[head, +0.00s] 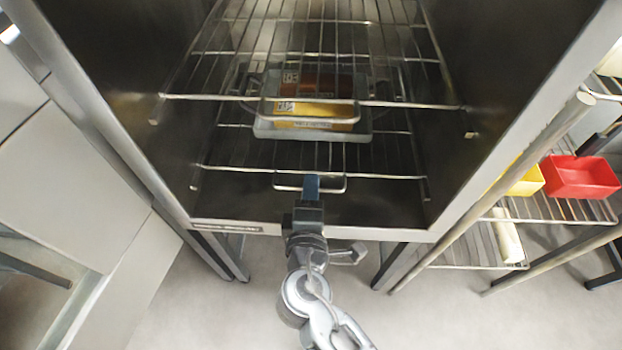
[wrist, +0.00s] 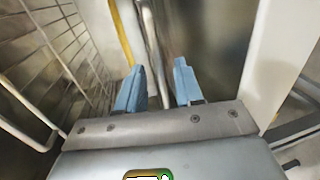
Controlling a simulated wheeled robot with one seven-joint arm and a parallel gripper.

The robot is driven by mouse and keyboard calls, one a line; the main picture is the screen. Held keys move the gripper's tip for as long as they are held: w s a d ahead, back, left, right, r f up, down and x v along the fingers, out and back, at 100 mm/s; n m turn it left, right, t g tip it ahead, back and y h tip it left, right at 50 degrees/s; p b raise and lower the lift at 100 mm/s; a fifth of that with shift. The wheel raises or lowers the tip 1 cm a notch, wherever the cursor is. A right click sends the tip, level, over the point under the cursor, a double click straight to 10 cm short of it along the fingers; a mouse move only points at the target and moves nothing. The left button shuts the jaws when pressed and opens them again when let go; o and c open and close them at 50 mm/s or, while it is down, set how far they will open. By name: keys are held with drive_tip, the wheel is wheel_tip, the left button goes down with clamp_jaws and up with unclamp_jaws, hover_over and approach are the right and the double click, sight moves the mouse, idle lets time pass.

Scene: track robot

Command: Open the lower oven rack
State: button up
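The lower oven rack (head: 385,177) is a wire shelf low inside the open steel oven. Its front carries a small loop handle (head: 284,187). My gripper (head: 311,184) is at the middle of this handle in the head view, its blue fingers overlapping it. In the wrist view the two blue fingers of my gripper (wrist: 159,82) stand apart with a gap between them. A thin metal bar (wrist: 150,45) runs toward that gap; whether it lies between the fingertips or just beyond them, I cannot tell.
The upper rack (head: 200,97) with its own handle sits above. A pale tray (head: 270,130) with packages is inside the oven. Right of the oven, a wire shelf (head: 560,205) holds a red bin (head: 580,177) and a yellow bin (head: 525,182). Oven side walls flank my gripper.

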drive_tip(key=shift+x, duration=1.6)
drive_tip(key=c, duration=0.6)
drive_tip(key=shift+f, duration=0.1)
clamp_jaws()
drive_tip(key=shift+s+f, duration=0.1)
